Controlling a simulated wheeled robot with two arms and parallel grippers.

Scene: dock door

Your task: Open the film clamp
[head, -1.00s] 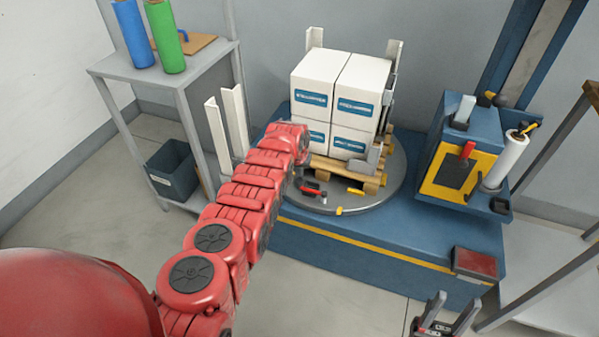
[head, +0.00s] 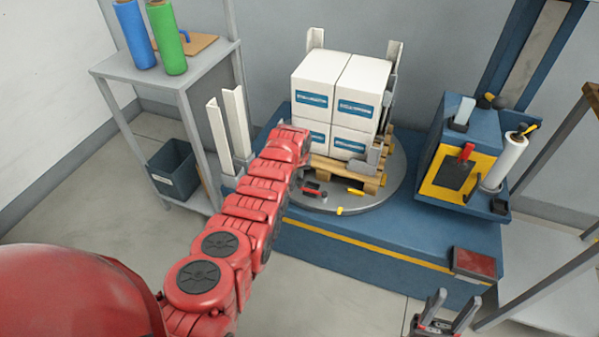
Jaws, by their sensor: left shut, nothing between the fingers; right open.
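The film clamp, which I take to be the small red and black piece (head: 316,192), sits on the front left of the round grey turntable (head: 385,200), before the pallet. My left arm reaches over from the left. My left gripper (head: 303,181) is shut and empty at the arm's end, close beside the clamp; the wrist hides most of it. I cannot tell whether they touch, nor how the clamp's jaw stands. My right gripper (head: 444,316) is open and empty at the bottom edge, in front of the blue base, well away from the clamp.
White boxes (head: 335,95) stand on a wooden pallet (head: 360,178) on the turntable. A blue and yellow wrapping unit (head: 460,150) with a white film roll (head: 506,160) stands at right. A grey shelf (head: 180,80) with film rolls is at left.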

